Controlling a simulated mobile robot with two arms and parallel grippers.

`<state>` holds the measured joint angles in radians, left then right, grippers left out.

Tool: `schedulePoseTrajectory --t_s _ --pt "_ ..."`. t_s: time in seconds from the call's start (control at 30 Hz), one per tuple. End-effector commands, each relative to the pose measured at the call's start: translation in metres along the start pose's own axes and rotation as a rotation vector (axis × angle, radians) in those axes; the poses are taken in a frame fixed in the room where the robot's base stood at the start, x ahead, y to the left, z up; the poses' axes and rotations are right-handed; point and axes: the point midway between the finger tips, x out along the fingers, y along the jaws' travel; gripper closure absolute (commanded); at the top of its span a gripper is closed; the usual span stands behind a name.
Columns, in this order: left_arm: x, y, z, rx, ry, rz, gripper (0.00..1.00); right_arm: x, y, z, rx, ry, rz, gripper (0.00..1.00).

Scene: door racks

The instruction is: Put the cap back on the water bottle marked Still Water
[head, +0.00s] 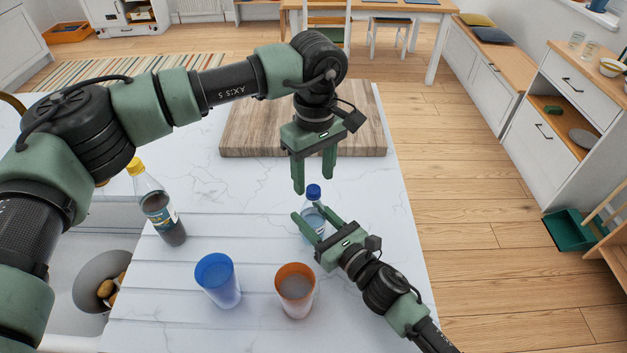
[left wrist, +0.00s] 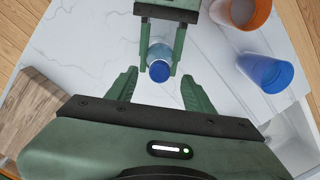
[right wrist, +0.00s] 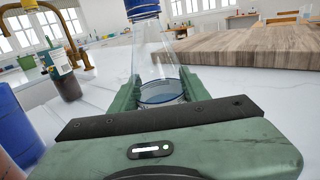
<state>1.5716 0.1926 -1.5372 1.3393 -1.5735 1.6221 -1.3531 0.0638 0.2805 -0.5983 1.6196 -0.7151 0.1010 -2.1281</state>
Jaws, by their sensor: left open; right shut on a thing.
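A clear water bottle (head: 311,222) with a blue cap (head: 314,191) on its top stands upright on the white counter. No label text is readable on it. My right gripper (head: 308,213) is shut around the bottle's body; the right wrist view shows the clear bottle (right wrist: 158,60) between its fingers, with the blue cap (right wrist: 142,8) at the top edge. My left gripper (head: 313,185) is open and points down above the cap. In the left wrist view the cap (left wrist: 160,71) lies between its spread fingers, touching neither. I cannot tell how tight the cap is.
A blue cup (head: 218,281) and an orange cup (head: 295,290) stand in front of the bottle. A dark bottle with a yellow cap (head: 160,208) stands at the left by the sink. A wooden board (head: 250,130) lies behind. The counter's right edge is near.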

Motion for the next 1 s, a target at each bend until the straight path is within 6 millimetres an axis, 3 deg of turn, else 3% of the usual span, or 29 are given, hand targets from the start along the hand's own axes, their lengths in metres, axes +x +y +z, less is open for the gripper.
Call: schedulePoseTrajectory --t_s 0.2,0.4,0.6,0.87,0.9,0.97,1.0 --pt "-0.050 0.001 0.000 0.000 0.003 0.003 0.48 -0.001 0.000 -0.002 0.000 0.004 -0.001 1.00" --pt "-0.082 0.000 0.000 0.000 0.002 0.001 0.48 -0.001 0.000 -0.002 0.001 0.003 -0.001 1.00" --pt "-0.096 0.000 0.000 0.001 0.001 0.000 0.48 -0.001 0.000 -0.002 0.001 0.003 -0.001 1.00" --pt "-0.096 0.000 0.000 0.001 0.001 0.000 0.48 -0.001 0.000 -0.002 0.001 0.003 -0.001 1.00" --pt "-0.096 0.000 0.000 0.001 0.001 0.000 0.48 -0.001 0.000 -0.002 0.001 0.003 -0.001 0.43" --pt "-0.096 0.000 0.000 0.001 0.001 0.000 0.48 0.000 0.000 -0.002 0.001 0.003 -0.001 0.29" --pt "-0.096 0.000 0.000 0.001 0.001 0.000 0.48 0.000 0.000 -0.002 0.001 0.003 -0.001 0.29"
